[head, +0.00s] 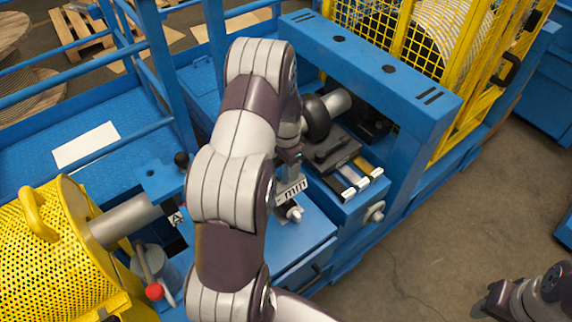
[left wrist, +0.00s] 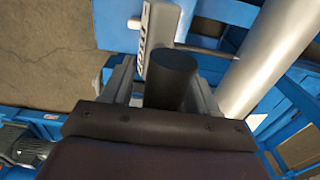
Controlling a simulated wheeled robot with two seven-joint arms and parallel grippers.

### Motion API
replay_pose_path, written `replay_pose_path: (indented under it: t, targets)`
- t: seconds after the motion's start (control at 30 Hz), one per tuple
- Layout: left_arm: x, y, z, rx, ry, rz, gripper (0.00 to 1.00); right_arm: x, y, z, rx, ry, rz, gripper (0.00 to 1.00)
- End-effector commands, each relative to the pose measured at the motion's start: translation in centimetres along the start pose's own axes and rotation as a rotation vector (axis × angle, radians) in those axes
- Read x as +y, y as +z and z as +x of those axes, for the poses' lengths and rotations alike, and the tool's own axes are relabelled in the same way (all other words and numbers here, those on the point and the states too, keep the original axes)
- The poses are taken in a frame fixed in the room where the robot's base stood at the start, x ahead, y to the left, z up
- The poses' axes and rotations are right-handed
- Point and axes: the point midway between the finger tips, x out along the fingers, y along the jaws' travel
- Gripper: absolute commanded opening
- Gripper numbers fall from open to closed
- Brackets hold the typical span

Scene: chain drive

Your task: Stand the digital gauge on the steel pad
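My left gripper (head: 289,157) points down over the blue machine, partly hidden by my arm. Just below it is a pale grey piece with dark marks (head: 291,188), likely the digital gauge. In the left wrist view, a dark cylinder (left wrist: 170,82) stands between the fingers of my left gripper (left wrist: 163,90). A grey body with a white, black-marked label (left wrist: 146,38) shows just beyond. I cannot tell whether the fingers press on the cylinder. I cannot pick out the steel pad with certainty. My right gripper (head: 490,305) is at the lower right, away from the machine; its fingers are unclear.
A blue beam frame (head: 375,65) stands behind the gripper. A black roller (head: 316,117) and a slide with bright metal ends (head: 350,190) are close on its right. Yellow mesh guards (head: 60,240) stand left and at the back. A red-knobbed lever (head: 154,291) is lower left.

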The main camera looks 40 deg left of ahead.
Motion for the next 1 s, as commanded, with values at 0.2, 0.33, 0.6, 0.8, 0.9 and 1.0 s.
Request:
replay_pose_path:
  t: [0.2,0.33,0.6,0.8,0.9,1.0]
  targets:
    - [0.1,0.1,0.1,-0.003,0.002,0.000,0.64,0.0,0.0,0.0,0.000,0.000,0.000,0.43]
    - [0.1,0.2,-0.1,-0.005,0.004,0.000,0.64,0.0,0.0,0.1,0.000,0.000,0.000,0.43]
    - [0.0,0.0,-6.6,0.001,-0.001,0.000,0.64,0.0,0.1,0.9,0.000,0.000,0.000,0.43]
    - [0.1,0.0,-11.1,0.000,0.000,0.000,0.64,0.0,0.1,1.2,0.000,0.000,0.000,0.43]
    - [0.1,0.1,-12.2,-0.001,0.001,0.000,0.64,0.0,0.1,1.3,0.000,0.000,0.000,0.43]
    - [0.1,0.1,-12.6,-0.002,0.002,0.000,0.64,0.0,0.1,1.3,0.000,0.000,0.000,0.43]
